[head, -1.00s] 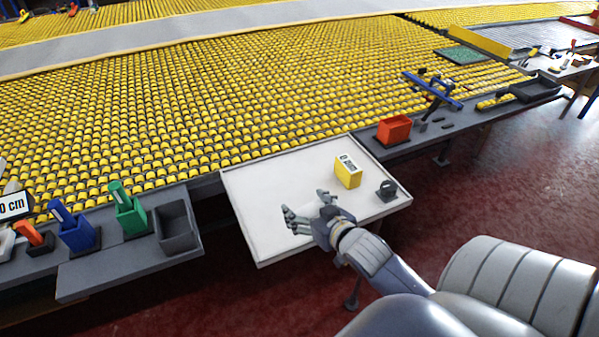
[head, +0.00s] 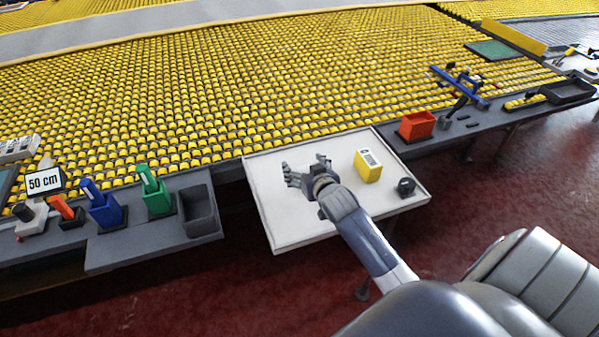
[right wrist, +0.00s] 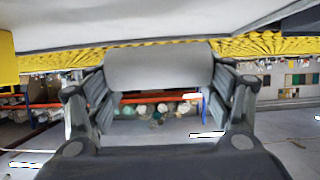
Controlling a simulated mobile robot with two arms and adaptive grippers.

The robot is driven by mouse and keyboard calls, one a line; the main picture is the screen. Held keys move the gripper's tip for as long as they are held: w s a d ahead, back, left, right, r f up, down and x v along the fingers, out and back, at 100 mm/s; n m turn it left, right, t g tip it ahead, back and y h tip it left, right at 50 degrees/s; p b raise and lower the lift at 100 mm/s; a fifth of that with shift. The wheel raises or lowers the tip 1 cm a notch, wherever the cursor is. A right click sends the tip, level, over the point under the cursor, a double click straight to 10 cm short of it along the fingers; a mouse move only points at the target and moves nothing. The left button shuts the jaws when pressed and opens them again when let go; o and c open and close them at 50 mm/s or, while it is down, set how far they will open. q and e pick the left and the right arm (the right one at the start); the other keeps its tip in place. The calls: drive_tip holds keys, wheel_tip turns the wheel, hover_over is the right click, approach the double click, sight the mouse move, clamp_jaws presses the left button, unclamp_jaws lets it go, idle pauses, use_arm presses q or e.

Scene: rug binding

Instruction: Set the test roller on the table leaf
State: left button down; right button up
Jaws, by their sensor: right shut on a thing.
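The white table leaf (head: 285,215) sticks out from the long bench in the head view. My right gripper (head: 305,169) is over its left-middle part. In the right wrist view, the gripper (right wrist: 160,85) is shut on a smooth grey cylinder, the test roller (right wrist: 158,65), which lies across between the two fingers. In the head view the roller is hard to make out. The pale leaf also shows in the right wrist view (right wrist: 120,20), and I cannot tell whether the roller touches it. My left gripper is not in view.
On the leaf's right side stand a yellow block (head: 367,167) and a small dark object (head: 406,187). An orange bin (head: 417,126) is on the bench to the right. A grey bin (head: 199,211) and green and blue holders stand left. The leaf's front part is clear.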

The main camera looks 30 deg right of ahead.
drive_tip(key=shift+w+a+f, duration=0.1)
drive_tip(key=shift+w+a, duration=0.3)
drive_tip(key=shift+w, duration=0.4)
wheel_tip(320, 180, down, 3)
drive_tip(key=shift+r, duration=0.1)
drive_tip(key=shift+f, duration=0.35)
drive_tip(key=shift+f, duration=0.1)
drive_tip(key=o, duration=1.1)
